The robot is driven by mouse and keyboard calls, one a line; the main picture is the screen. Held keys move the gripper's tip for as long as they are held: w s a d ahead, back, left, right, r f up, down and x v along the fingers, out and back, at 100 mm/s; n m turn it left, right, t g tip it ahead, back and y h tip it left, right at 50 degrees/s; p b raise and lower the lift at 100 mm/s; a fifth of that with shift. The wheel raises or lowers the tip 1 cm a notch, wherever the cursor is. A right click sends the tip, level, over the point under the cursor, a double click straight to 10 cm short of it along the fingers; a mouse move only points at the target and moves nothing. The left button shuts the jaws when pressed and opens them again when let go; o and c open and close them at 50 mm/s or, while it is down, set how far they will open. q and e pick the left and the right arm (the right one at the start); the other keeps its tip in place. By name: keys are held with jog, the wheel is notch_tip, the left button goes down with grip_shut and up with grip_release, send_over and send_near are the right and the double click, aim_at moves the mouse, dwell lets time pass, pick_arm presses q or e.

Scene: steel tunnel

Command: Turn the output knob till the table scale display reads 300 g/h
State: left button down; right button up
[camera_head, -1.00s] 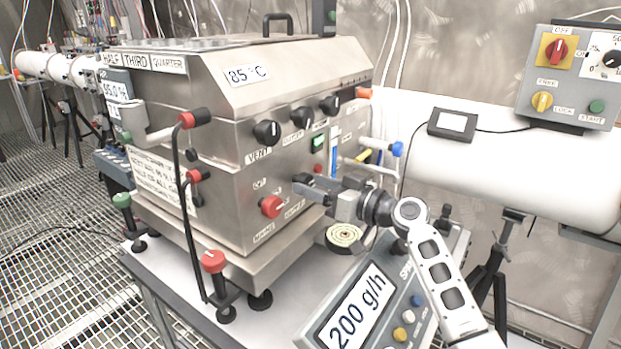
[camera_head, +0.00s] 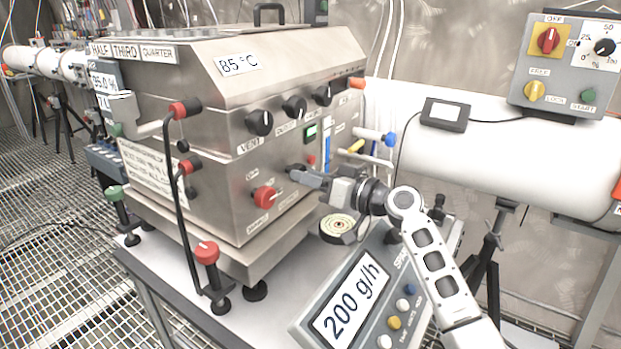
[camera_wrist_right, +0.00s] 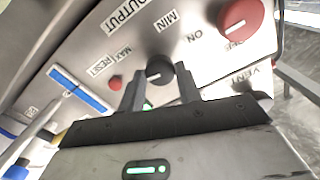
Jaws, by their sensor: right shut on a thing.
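The output knob (camera_wrist_right: 158,72) is black and sits on the steel machine's front, between the MIN and MAX labels under the word OUTPUT in the right wrist view. My right gripper (camera_wrist_right: 160,88) is shut on it, one finger on each side. In the head view the right gripper (camera_head: 301,173) reaches the machine front from the right and mostly hides the knob. The table scale (camera_head: 303,323) stands at the front right of the table, tilted in the picture. Its display (camera_head: 350,294) reads 200 g/h. My left gripper is not in view.
The steel machine (camera_head: 222,100) carries several black knobs and a red knob (camera_head: 265,198) close to the gripper. A round dial-like disc (camera_head: 340,227) lies under my right wrist. A control box (camera_head: 565,75) stands at the upper right. Bare table shows in front of the machine.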

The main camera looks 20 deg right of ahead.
jog(key=shift+r+m+p, duration=0.1)
jog(key=shift+m+p, duration=0.35)
jog(key=shift+m, duration=3.65)
jog(key=o, duration=1)
